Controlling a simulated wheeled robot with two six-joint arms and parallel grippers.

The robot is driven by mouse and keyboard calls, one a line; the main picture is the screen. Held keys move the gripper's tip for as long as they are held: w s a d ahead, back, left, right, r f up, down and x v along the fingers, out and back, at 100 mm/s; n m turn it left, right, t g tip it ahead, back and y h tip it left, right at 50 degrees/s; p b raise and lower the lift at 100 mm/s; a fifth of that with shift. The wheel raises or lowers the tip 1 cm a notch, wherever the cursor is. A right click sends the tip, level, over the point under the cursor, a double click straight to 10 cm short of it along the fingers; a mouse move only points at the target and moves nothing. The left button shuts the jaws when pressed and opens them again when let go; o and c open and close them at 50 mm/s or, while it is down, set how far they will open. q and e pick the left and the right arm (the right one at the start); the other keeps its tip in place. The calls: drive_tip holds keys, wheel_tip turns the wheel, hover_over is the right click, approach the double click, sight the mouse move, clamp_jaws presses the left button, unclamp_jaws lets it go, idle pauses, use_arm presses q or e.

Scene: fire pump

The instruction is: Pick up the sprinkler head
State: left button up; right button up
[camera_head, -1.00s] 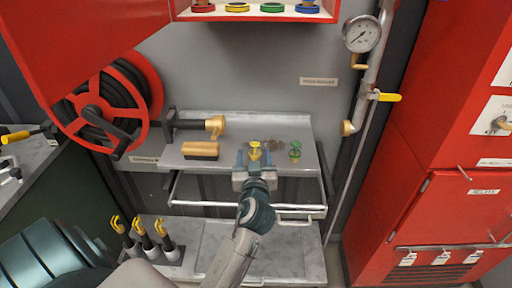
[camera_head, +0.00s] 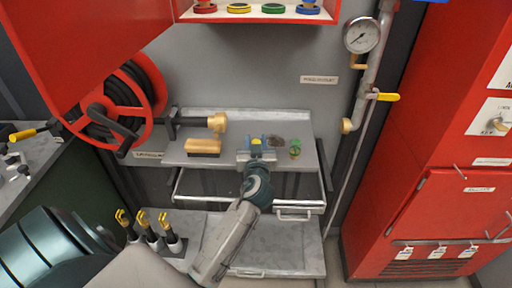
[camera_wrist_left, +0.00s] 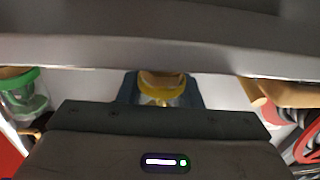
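In the left wrist view the yellow sprinkler head (camera_wrist_left: 161,90), with a coppery part, sits between the two blue fingertips (camera_wrist_left: 160,92). Any gap between fingers and head is too small to judge. My right gripper is out of view.
A brass nozzle (camera_head: 217,122) and a wooden-looking block (camera_head: 203,146) lie left of the gripper. A drawer handle (camera_head: 294,215) is below. Several yellow-topped tools (camera_head: 149,232) stand at lower left. A pipe with a gauge (camera_head: 362,36) and a red cabinet (camera_head: 440,190) are to the right.

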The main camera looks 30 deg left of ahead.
use_arm(q)
drive_tip(key=c, duration=0.3)
drive_tip(key=shift+r, duration=0.1)
